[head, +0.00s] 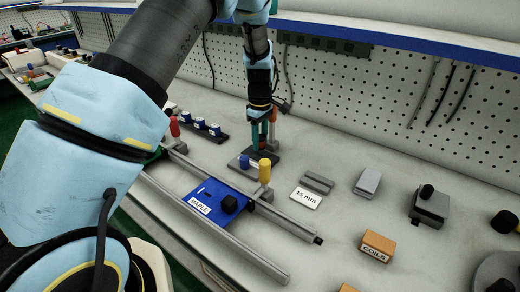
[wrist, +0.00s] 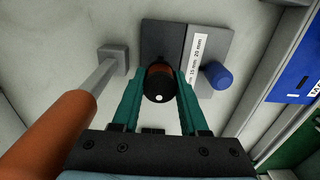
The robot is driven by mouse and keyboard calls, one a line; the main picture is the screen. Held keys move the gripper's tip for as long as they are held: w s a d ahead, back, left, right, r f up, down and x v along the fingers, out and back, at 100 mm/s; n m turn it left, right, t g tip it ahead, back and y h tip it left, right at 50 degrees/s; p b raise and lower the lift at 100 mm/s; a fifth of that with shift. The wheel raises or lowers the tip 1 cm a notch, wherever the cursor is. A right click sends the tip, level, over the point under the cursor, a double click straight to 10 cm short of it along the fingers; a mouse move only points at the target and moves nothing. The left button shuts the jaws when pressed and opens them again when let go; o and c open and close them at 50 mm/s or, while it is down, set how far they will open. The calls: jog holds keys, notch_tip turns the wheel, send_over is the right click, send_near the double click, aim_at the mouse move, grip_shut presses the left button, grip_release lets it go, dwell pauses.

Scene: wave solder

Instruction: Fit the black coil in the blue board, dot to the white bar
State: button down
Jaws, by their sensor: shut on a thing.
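The black coil (wrist: 158,84) is between the teal fingers of my gripper (wrist: 160,92) in the wrist view; it has a copper-brown band and a white dot on the end toward the camera. In the head view my gripper (head: 261,150) is upright over a dark grey gauge plate (head: 250,170), and its fingers hide the coil. I cannot tell whether the coil touches the plate. The blue board (head: 212,207), labelled MAPLE, lies left of and nearer than my gripper.
Two grey rails (head: 292,222) flank the board, with a yellow-topped post (head: 265,170) beside it. A red-orange handle (wrist: 48,143) stands close to my gripper. A pegboard wall is behind.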

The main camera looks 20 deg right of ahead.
jog(key=shift+r+p, duration=1.25)
jog(key=shift+r, duration=0.75)
